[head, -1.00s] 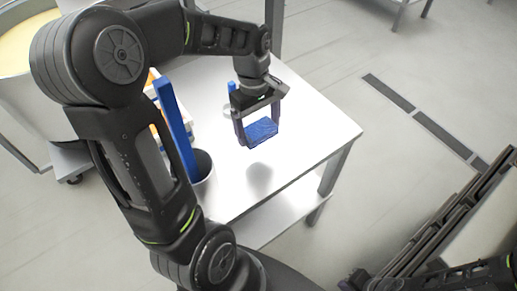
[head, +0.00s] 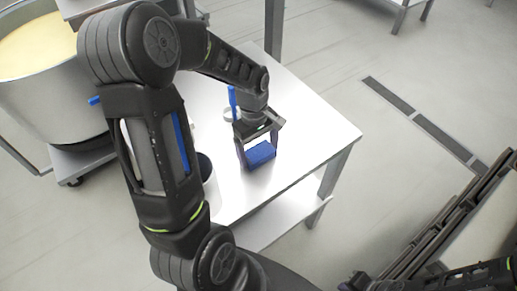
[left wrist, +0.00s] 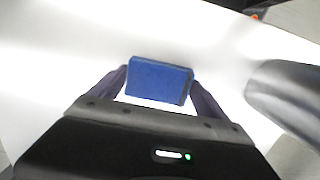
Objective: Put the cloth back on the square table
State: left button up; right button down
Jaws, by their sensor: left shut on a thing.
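The blue cloth (head: 261,153), a folded rectangular block, is between the fingers of my left gripper (head: 258,150). The cloth also shows in the left wrist view (left wrist: 160,80), with a finger at each side. My left gripper is shut on it, pointing down over the white square table (head: 305,125). The cloth is at or very near the tabletop; I cannot tell whether it touches. My right gripper is not in view; only part of my right arm shows at the lower right.
A blue upright handle (head: 232,100) is behind my gripper. A large pot (head: 45,75) is at the left. The tabletop to the right of the cloth is clear.

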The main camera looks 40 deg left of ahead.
aim_at(256, 149)
pick_arm(q)
jog(key=shift+f, duration=0.25)
jog(key=o, duration=1.1)
jog(key=shift+r, duration=0.1)
jog(key=r, duration=0.4)
jog(key=a+r, duration=0.1)
jog(key=r, duration=0.7)
jog(key=shift+w+a+r, duration=0.15)
